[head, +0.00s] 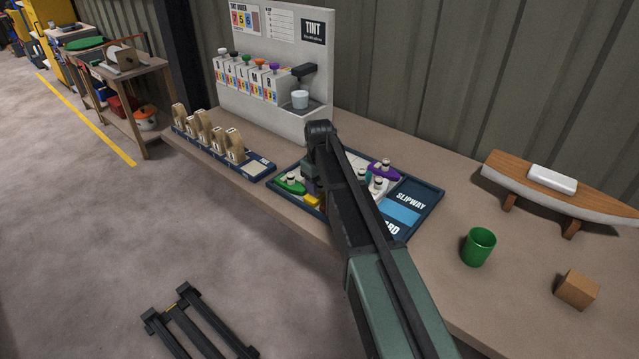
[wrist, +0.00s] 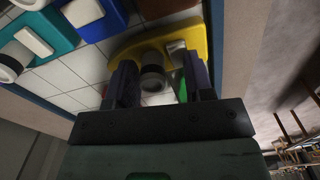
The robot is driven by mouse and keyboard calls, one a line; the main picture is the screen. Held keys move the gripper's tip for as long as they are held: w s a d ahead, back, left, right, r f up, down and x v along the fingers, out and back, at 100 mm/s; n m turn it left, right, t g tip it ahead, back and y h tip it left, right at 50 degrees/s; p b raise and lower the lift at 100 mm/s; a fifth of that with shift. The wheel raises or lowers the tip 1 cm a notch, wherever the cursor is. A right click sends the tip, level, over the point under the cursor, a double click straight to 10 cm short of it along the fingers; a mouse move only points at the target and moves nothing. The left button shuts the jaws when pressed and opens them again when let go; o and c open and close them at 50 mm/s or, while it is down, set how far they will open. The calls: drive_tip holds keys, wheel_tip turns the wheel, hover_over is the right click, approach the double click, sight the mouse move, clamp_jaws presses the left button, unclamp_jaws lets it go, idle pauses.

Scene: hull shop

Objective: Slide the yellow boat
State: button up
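The yellow boat (head: 312,201) sits on the white grid of the dark blue harbour board (head: 427,217), partly hidden by my arm in the head view. The fingers look apart, with a gap on the right side of the funnel; contact on the left is unclear. My gripper (head: 312,182) is mostly hidden by my arm in the head view.
A green boat (head: 291,184) and a purple boat (head: 384,168) share the board; blue (wrist: 94,16) and teal (wrist: 48,32) boats lie close by. The board's right side reads SLIPWAY. A green cup (head: 478,247), wooden block (head: 577,290) and model hull (head: 545,184) stand to the right.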

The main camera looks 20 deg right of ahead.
sight(320, 183)
drive_tip(key=shift+w+d, duration=0.1)
drive_tip(key=shift+r, duration=0.2)
wheel_tip(320, 183, up, 10)
drive_tip(key=p, duration=1)
drive_tip(key=shift+r+p, duration=0.2)
drive_tip(key=shift+p, duration=0.2)
